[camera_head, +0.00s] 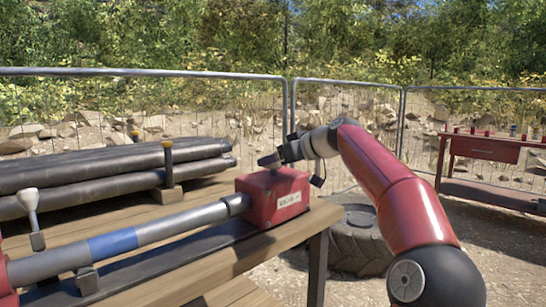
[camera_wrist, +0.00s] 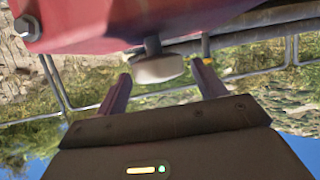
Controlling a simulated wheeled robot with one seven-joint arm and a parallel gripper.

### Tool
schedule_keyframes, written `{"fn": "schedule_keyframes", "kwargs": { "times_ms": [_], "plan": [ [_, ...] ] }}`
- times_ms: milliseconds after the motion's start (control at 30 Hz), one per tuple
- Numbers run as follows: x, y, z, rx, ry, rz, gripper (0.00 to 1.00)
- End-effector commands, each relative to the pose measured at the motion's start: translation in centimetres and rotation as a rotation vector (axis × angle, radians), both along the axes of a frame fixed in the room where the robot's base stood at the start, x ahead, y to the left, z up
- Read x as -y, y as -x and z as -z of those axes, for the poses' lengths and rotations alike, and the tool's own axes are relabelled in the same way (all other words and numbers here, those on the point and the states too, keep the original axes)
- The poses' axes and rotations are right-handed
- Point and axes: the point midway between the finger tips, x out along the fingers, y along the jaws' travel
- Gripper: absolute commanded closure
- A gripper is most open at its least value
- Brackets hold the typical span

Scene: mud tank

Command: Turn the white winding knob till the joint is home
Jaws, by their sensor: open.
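The white winding knob (camera_wrist: 160,69) shows in the wrist view as a pale disc on a short dark stem, standing out from a red box. In the head view the red box (camera_head: 270,200) sits at the right end of the bench, with a grey pipe (camera_head: 180,227) with a blue band running into it. My gripper (camera_head: 283,153) is at the top of the box. In the wrist view my gripper's (camera_wrist: 162,74) open fingers have their tips on either side of the knob, with gaps visible. The knob is hard to make out in the head view.
Dark pipes (camera_head: 110,177) lie along the back of the bench. A white-topped post (camera_head: 29,199) stands at the left. A tyre (camera_head: 358,240) lies beside the bench, and a red table (camera_head: 485,148) stands at the far right. Wire fencing (camera_head: 350,105) encloses the place.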

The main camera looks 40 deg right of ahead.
Motion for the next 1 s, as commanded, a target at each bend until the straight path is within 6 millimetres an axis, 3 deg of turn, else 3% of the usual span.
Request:
{"fn": "schedule_keyframes", "kwargs": {
  "times_ms": [133, 433, 767, 1000],
  "plan": [
    [-0.22, -1.24, 0.5, -0.001, 0.0, -0.001, 0.3],
    [-0.24, -1.5, 0.68, 0.0, 0.0, 0.001, 0.3],
    [-0.25, -1.48, 0.65, 0.0, -0.001, 0.001, 0.72],
    [-0.29, -1.49, 0.76, 0.0, 0.001, 0.019, 0.74]
  ]
}}
